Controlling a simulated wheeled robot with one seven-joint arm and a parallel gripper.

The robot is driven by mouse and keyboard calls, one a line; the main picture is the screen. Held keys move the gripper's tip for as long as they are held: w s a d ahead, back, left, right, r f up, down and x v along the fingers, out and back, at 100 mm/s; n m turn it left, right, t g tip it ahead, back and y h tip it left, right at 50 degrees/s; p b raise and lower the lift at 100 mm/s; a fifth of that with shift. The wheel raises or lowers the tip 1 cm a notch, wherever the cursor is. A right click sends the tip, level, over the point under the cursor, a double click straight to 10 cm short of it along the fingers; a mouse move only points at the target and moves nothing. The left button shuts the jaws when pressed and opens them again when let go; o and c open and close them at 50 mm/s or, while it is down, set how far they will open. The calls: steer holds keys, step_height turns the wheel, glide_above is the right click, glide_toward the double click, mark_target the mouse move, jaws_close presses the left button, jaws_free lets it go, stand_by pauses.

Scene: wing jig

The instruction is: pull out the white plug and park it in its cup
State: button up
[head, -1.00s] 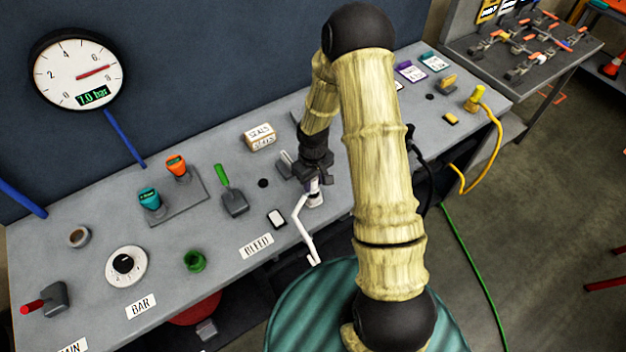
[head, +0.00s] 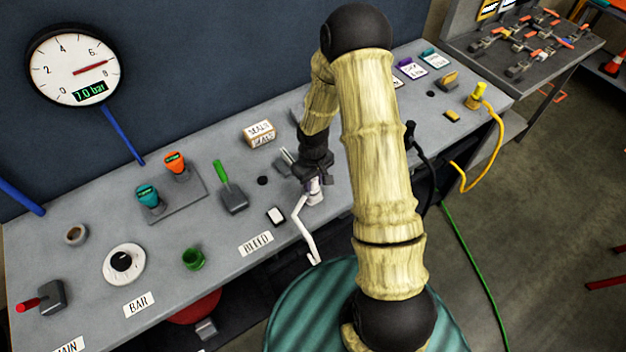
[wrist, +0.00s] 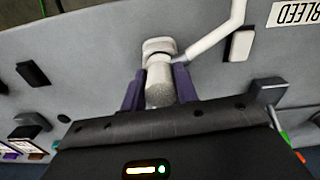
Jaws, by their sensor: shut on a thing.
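My gripper (head: 313,181) is shut on the white plug (head: 314,197) at the bench's front part. In the wrist view the purple fingers of my gripper (wrist: 158,82) sit on both sides of the plug (wrist: 159,80). The plug's far end meets a pale collar (wrist: 158,46); I cannot tell whether it is seated in it. A white hose (head: 302,222) leaves the plug and hangs over the front edge. A green cup (head: 193,260) and a grey ring-shaped cup (head: 76,235) stand at the left; no cup is clearly marked as the white plug's.
A white-topped block (head: 276,216) and a green-handled lever (head: 231,192) stand left of my gripper. The gauge (head: 74,65) reads about 7 bar. A yellow plug with hose (head: 479,92) is at the right.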

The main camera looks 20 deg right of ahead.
steer(key=shift+f, duration=0.1)
steer(key=o, duration=1)
step_height(320, 180, up, 18)
steer(key=b, duration=0.3)
steer(key=shift+f, duration=0.25)
stand_by(0.3)
steer(key=s+m+t, duration=0.1)
steer(key=s, duration=0.3)
steer(key=s+r+m, duration=0.1)
steer(key=s+m, duration=0.1)
steer(key=s, duration=0.3)
steer(key=s+m+t, duration=0.1)
steer(key=s, duration=0.4)
steer(key=shift+r+m+t, duration=0.2)
steer(key=shift+m+t, duration=0.1)
